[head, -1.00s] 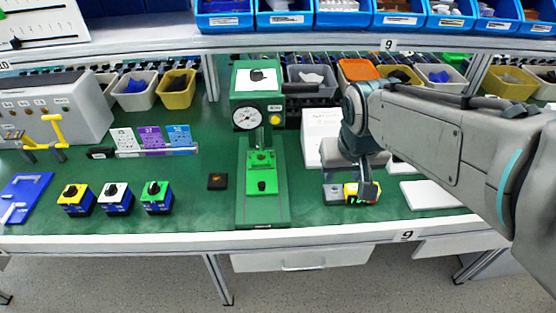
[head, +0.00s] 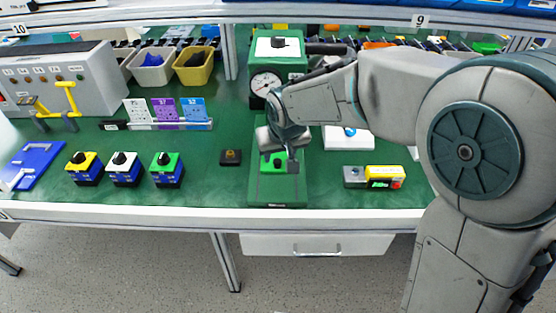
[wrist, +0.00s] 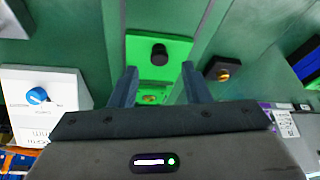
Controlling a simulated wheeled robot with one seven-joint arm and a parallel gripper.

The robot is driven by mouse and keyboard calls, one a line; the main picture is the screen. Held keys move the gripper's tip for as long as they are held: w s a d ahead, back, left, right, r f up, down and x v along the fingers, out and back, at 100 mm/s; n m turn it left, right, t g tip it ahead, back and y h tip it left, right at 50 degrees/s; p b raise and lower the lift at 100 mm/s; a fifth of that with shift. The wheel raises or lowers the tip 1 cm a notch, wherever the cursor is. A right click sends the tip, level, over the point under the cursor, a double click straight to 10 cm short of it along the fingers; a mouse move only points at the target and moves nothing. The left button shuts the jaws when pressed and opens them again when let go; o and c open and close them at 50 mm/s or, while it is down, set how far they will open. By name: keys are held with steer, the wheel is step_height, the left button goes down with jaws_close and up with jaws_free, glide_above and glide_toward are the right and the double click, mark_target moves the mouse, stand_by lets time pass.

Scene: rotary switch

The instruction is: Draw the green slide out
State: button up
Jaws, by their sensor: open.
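The green slide (head: 268,165) lies on the base of the green press (head: 291,190) and carries a short black knob (head: 278,163). In the wrist view the slide (wrist: 178,72) is a bright green plate, and its knob (wrist: 160,54) stands just beyond my fingertips, roughly midway between them. My gripper (wrist: 161,72) is open and empty, pointing down over the slide. In the head view my gripper (head: 281,154) hides the slide's back part. I cannot tell the exact height gap between fingertips and knob.
Several switch boxes, among them a green-topped one (head: 166,169), stand left of the press. A small black block (head: 231,157) sits close on its left. A yellow-and-grey box (head: 375,177) lies to the right. The press's gauge (head: 265,84) is behind my gripper.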

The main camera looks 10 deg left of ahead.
mark_target(277, 161)
steer(key=shift+x, duration=2)
